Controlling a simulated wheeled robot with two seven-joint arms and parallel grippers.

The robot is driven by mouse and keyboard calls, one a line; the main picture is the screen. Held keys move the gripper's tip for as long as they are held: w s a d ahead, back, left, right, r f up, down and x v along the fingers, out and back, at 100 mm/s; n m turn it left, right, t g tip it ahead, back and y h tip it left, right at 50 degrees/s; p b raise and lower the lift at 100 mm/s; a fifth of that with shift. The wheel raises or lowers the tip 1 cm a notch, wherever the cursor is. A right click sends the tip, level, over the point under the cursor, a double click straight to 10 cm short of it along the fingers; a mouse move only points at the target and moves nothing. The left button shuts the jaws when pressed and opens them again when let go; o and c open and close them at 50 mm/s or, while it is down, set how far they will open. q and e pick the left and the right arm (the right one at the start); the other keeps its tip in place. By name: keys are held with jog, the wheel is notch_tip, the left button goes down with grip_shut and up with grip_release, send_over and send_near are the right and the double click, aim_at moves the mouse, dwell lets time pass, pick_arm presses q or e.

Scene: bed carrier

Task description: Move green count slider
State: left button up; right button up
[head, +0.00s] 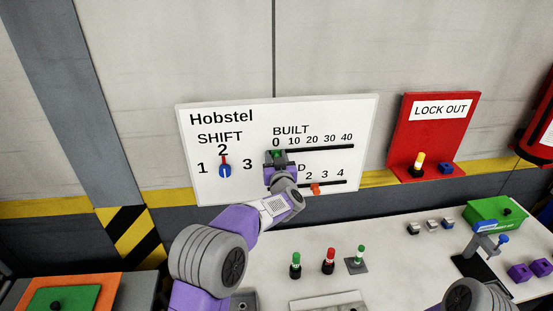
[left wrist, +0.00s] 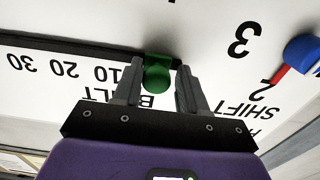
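The green count slider (head: 277,154) sits at the 0 end of the upper black slot, under the word BUILT on the white Hobstel board (head: 345,112). My left gripper (head: 276,158) is at the slider, its fingers pointing at the board. In the left wrist view, the green slider (left wrist: 157,74) lies between the two open fingers (left wrist: 161,82). The left-hand finger in that view is very close to the slider; whether it touches I cannot tell. A gap shows on the other side. My right gripper is not in view.
An orange slider (head: 316,189) sits on the lower slot, close to my left wrist. A blue shift dial (head: 225,171) with a red pointer is left of the gripper. A red LOCK OUT board (head: 409,137) stands right. Several lights and parts rest on the table (head: 395,262) below.

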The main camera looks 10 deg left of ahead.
pick_arm(q)
jog(key=shift+o, duration=0.6)
jog(key=shift+s+d, duration=0.15)
jog(key=shift+s, duration=0.05)
jog(key=v, duration=0.7)
jog(key=shift+b, duration=0.45)
jog(key=shift+s, duration=0.1)
